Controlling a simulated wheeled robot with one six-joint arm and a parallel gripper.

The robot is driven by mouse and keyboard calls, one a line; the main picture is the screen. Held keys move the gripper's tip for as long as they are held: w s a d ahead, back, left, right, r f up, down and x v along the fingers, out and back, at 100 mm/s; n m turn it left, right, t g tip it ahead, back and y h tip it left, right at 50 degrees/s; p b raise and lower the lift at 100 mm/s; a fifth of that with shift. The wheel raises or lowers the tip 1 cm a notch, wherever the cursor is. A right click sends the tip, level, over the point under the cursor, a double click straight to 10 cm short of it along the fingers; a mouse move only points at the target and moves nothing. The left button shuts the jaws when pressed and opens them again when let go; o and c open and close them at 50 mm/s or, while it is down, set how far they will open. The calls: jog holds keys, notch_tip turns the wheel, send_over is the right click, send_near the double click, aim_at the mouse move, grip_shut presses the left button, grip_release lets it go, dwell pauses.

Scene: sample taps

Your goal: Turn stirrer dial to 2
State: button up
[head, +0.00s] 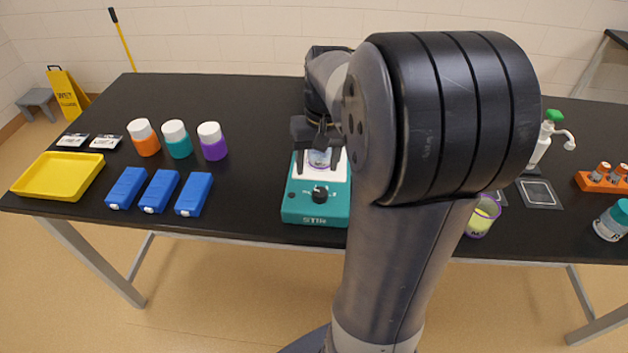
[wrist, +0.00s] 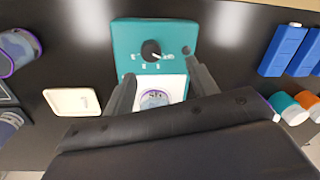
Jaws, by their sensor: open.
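The stirrer (head: 316,213) is a teal box marked STIR with a white top plate. It also shows in the wrist view (wrist: 124,38). Its round black dial (head: 320,194) is on the front panel, with small marks around it too small to read. In the wrist view the dial (wrist: 151,50) has a pale pointer mark toward the right. A small clear vessel (wrist: 155,98) stands on the plate. My gripper (head: 320,138) is open above the plate, behind the dial. In the wrist view its fingers (wrist: 160,72) are spread to either side, apart from the dial.
Blue blocks (head: 160,191), lidded bottles (head: 177,140) and a yellow tray (head: 60,176) are on the left. A cup of yellow liquid (head: 480,221), a pump bottle (head: 541,145) and an orange rack (head: 606,182) are right. My arm hides the table right of the stirrer.

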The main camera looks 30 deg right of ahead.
aim_at(319, 191)
jog(key=f+n, duration=0.1)
jog(key=f, duration=0.2)
jog(key=f+n+h, duration=0.1)
jog(key=f, duration=0.2)
jog(key=d+f+n, duration=0.1)
jog(key=f, duration=0.2)
jog(key=shift+w+f+h, duration=0.25)
jog(key=shift+w+h, duration=0.05)
jog(key=shift+w, duration=0.05)
jog(key=shift+c, duration=0.3)
jog(key=c, duration=0.9)
